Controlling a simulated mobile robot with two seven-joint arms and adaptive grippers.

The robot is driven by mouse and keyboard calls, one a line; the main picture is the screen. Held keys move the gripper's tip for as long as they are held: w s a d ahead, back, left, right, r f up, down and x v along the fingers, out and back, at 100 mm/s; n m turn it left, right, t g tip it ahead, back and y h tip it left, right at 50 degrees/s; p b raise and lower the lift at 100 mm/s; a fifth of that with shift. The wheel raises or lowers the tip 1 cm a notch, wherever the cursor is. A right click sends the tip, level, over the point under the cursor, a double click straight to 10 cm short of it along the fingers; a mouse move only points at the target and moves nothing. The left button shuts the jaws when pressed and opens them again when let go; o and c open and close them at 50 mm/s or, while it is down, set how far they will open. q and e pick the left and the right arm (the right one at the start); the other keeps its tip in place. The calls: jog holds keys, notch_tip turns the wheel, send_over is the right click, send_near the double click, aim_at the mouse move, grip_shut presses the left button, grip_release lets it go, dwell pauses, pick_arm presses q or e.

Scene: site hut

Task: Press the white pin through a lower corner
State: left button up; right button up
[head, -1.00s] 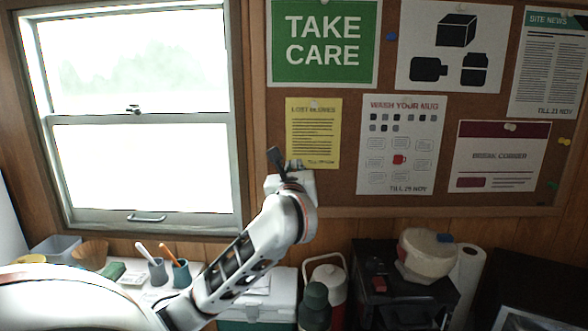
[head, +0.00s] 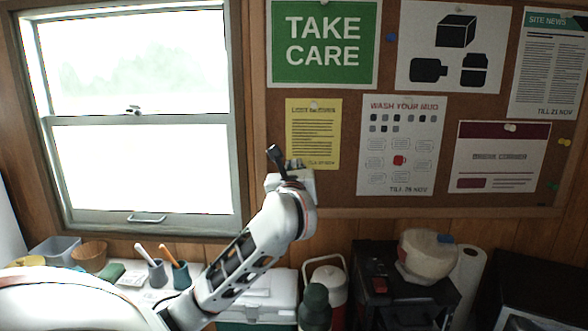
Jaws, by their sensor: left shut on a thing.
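A yellow notice (head: 316,130) hangs on the cork board, with a pale pin at its top middle. My left gripper (head: 294,163) is at the notice's lower left corner and covers that corner. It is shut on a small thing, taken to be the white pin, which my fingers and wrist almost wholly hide. I cannot tell whether the pin touches the paper. The lower right corner of the notice shows no pin. My right gripper is out of view.
The cork board (head: 345,193) also holds a green sign (head: 324,75), a mug poster (head: 385,180) and other pinned sheets. A window (head: 130,170) is to the left. Below stand pen cups (head: 181,277), a white cool box (head: 270,300), flasks and a black machine (head: 375,260).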

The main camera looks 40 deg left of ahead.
pick_arm(q)
jog(key=shift+w+a, duration=0.3)
dwell(1.6)
dwell(0.6)
jog(key=o, duration=0.7)
jog(key=shift+o, duration=0.2)
jog(key=v, duration=0.7)
jog(key=shift+s+d, duration=0.2)
